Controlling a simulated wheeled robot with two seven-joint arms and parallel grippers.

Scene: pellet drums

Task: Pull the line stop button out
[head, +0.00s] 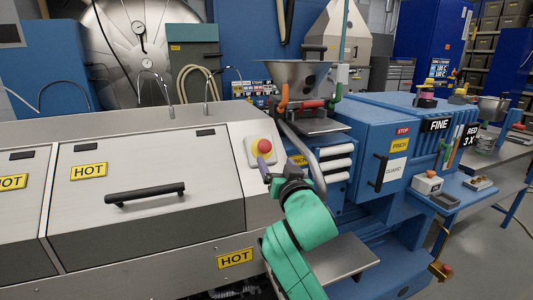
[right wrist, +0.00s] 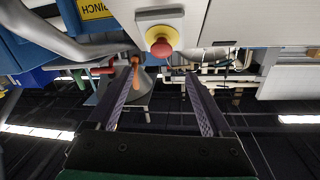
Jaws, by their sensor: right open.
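The line stop button (head: 264,146) is a red mushroom head on a yellow base, set in a pale plate on the sloped end of the steel machine housing. In the right wrist view the red button (right wrist: 161,47) is ahead of the fingertips, near the middle. My right gripper (head: 264,168) is just below the button in the head view, its green wrist behind it. In the right wrist view the two fingers of my right gripper (right wrist: 161,76) are spread, with nothing between them and a gap before the button. My left gripper is not in view.
A lid with a black handle (head: 145,193) and yellow HOT labels lies to the left. A curved steel pipe (head: 305,155) and white rollers (head: 338,164) stand close on the right, below a steel hopper (head: 295,75). A blue guard box (head: 385,150) is farther right.

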